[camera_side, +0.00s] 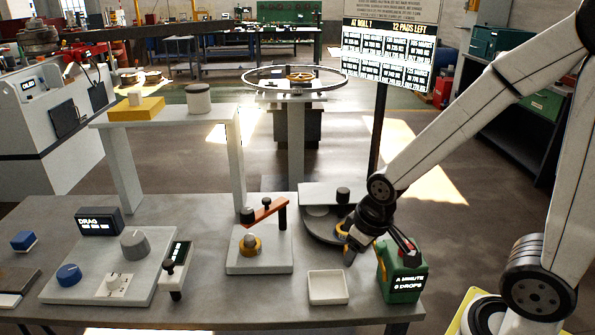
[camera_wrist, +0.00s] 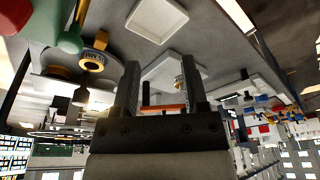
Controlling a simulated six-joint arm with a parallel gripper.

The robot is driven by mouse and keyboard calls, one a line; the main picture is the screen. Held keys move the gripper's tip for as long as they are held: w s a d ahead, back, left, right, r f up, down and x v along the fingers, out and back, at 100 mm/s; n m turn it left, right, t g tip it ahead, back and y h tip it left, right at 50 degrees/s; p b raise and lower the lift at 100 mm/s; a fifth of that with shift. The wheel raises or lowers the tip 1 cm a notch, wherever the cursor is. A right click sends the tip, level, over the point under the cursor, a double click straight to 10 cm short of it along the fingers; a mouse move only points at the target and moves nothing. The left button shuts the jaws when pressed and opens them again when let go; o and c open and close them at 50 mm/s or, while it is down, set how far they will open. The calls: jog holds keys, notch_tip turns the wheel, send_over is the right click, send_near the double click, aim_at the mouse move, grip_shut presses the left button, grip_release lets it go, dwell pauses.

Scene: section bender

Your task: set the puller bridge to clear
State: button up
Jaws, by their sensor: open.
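An orange-red bar with black knobs (camera_side: 264,211), which looks like the puller bridge, stands over a pale square base (camera_side: 259,262) at the middle of the bench. A brass-coloured round piece (camera_side: 251,245) sits on that base under the bar's left part. In the wrist view the orange bar (camera_wrist: 165,107) shows low between my fingers, partly hidden by the gripper body. My gripper (camera_side: 349,252) is right of the bridge and apart from it, between the dark round plate and the green can. In the wrist view my gripper (camera_wrist: 162,82) is open and empty.
A green can (camera_side: 402,275) stands close right of my gripper. A white tray (camera_side: 327,288) lies in front. A dark round plate (camera_side: 320,228) is behind. A control panel (camera_side: 115,268) with knobs is at left, with a black-handled lever (camera_side: 174,275) beside it.

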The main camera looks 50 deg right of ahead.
jog(key=shift+w+r, duration=0.1)
jog(key=shift+w, duration=0.35)
grip_shut()
jog(key=w+r, duration=0.2)
jog(key=w, duration=1.3)
jog(key=w+a+r+t, duration=0.1)
jog(key=w+r, duration=0.2)
jog(key=w, duration=1.3)
